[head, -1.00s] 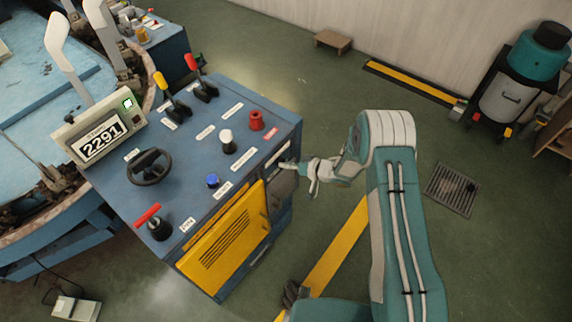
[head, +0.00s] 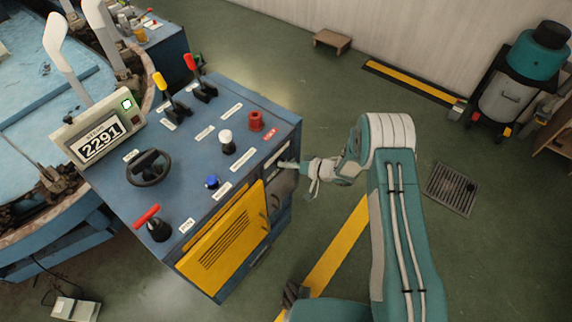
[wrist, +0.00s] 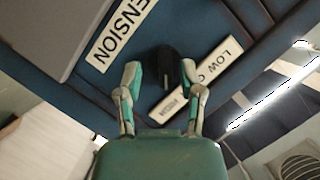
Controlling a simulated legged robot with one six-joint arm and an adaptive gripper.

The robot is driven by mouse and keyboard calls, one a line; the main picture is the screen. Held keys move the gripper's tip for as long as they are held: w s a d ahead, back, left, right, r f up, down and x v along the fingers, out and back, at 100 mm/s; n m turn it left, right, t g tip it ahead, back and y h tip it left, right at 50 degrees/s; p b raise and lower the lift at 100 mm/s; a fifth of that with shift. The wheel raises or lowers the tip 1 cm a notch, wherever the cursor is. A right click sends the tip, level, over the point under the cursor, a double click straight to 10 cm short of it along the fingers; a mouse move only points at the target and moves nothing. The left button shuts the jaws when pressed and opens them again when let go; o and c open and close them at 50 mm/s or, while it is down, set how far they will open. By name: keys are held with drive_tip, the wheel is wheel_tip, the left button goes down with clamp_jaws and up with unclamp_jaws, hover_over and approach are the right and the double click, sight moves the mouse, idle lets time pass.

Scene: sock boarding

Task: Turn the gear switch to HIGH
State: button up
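The gear switch (wrist: 165,68) is a small black knob on a dark blue panel in the wrist view. A white label (wrist: 205,82) beside it reads LOW at its upper end; the rest is partly hidden and hard to read. My gripper (wrist: 160,74) is open, with one finger on each side of the knob and a visible gap to each. In the head view my gripper (head: 300,175) is at the right side of the blue console (head: 190,190). The knob cannot be made out there.
The console top carries a black handwheel (head: 149,168), a red button (head: 256,121), levers and a 2291 display (head: 100,141). A yellow vented door (head: 225,235) is on its front. In the wrist view a label ending in ENSION (wrist: 120,35) is left of the knob. Open floor lies right.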

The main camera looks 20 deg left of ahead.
drive_tip(key=shift+s+r, duration=0.1)
drive_tip(key=v, duration=1.1)
drive_tip(key=shift+d, duration=0.45)
